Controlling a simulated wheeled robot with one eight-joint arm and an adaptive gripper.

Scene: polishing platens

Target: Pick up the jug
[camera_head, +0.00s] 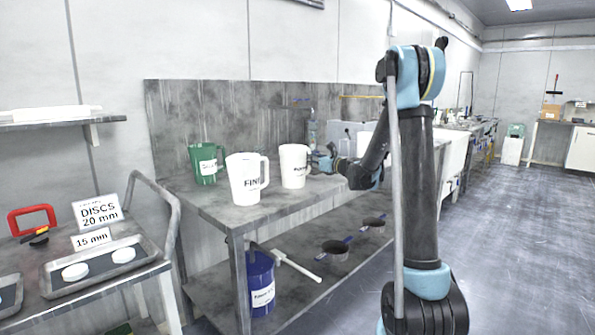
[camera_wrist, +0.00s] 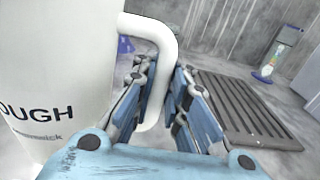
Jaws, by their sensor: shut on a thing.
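A white jug (camera_head: 293,167) stands upright on the metal bench, near its back. In the wrist view the same white jug (camera_wrist: 50,75) fills the left side, with a label ending in "OUGH". Its handle (camera_wrist: 152,35) runs down between the fingers of my gripper (camera_wrist: 157,100), which is shut on it. In the head view my gripper (camera_head: 322,160) reaches the jug from the right. A second white jug (camera_head: 243,180), its label starting "FIN", stands in front to the left. A green jug (camera_head: 203,165) stands further left.
The bench top (camera_head: 215,205) has a tall backsplash (camera_head: 220,115). A blue container (camera_head: 260,285) and two pans sit on the lower shelf. A trolley with trays (camera_head: 100,283) is at left.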

